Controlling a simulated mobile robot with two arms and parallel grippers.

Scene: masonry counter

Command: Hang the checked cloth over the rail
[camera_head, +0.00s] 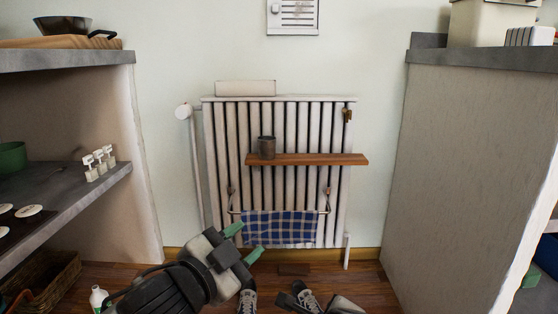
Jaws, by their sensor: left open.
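The blue-and-white checked cloth (282,229) hangs from the thin rail (325,211) low on the front of the white radiator. Its top edge lies along the rail, and it hangs spread out with a slightly uneven lower edge. How far it reaches behind the rail is hidden. My left gripper (243,243) is open, with its green fingertips at the cloth's left edge. One fingertip overlaps the cloth's left side in the picture; I cannot tell whether it touches. My right gripper is not in view.
A wooden shelf (325,159) with a dark cup (267,147) crosses the radiator (220,160) above the rail. Counters stand left (60,60) and right (480,59). Shoes (308,299), a white bottle (98,297) and a wicker basket (42,285) are on the floor.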

